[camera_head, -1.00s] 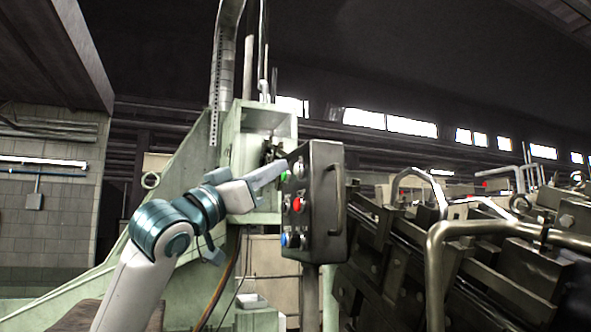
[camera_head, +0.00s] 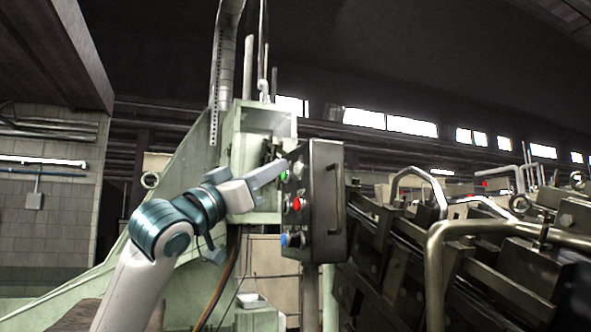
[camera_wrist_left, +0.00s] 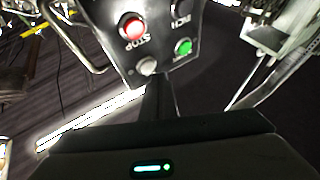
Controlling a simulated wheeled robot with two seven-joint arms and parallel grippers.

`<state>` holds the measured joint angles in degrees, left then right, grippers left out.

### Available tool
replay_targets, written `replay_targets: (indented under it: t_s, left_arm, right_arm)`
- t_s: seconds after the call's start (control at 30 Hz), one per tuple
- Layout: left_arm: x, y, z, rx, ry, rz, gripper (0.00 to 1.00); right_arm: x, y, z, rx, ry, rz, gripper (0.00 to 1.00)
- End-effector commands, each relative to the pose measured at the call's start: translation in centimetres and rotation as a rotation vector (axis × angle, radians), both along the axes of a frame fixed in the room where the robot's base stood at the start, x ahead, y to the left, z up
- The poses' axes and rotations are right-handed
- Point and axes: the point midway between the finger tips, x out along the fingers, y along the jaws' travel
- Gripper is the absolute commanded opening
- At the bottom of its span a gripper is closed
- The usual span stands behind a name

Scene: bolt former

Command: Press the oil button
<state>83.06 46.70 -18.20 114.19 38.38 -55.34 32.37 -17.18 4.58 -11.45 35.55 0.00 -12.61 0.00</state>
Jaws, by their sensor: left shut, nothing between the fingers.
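The dark control box (camera_head: 328,200) stands on a post in the middle of the head view, its button face turned left. It carries a green button (camera_head: 284,176), a red button (camera_head: 298,204), a blue button (camera_head: 285,240) and pale ones. In the left wrist view the red button (camera_wrist_left: 132,27) is marked STOP, with the green button (camera_wrist_left: 183,47) and a pale grey button (camera_wrist_left: 147,67) near it. I cannot read which is the oil button. My left gripper (camera_head: 284,167) is shut and empty, its tip at the upper button face; contact cannot be told. My right gripper is not in view.
A pale green machine frame (camera_head: 190,215) stands behind my left arm. A handle (camera_head: 337,198) is on the box's right side. Metal pipes (camera_head: 480,228) and dark machinery fill the right side. A small white tray (camera_head: 252,300) is below the box.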

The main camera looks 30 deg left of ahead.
Motion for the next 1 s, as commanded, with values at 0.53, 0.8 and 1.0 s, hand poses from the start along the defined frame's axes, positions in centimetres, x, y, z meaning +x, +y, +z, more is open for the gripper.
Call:
replay_targets:
  t_s: [0.53, 0.8, 1.0]
  left_arm:
    - [0.0, 0.0, 0.0, 0.0, 0.0, 0.0, 0.0]
    - [0.14, -0.13, 0.02, 0.0, 0.0, 0.0, 0.0]
    - [0.56, -0.51, 0.03, 0.0, 0.001, -0.001, 0.0]
  right_arm:
    - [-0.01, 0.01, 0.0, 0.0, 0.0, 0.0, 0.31]
    - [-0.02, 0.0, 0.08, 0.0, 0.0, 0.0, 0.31]
    - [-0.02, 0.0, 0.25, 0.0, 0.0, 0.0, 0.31]
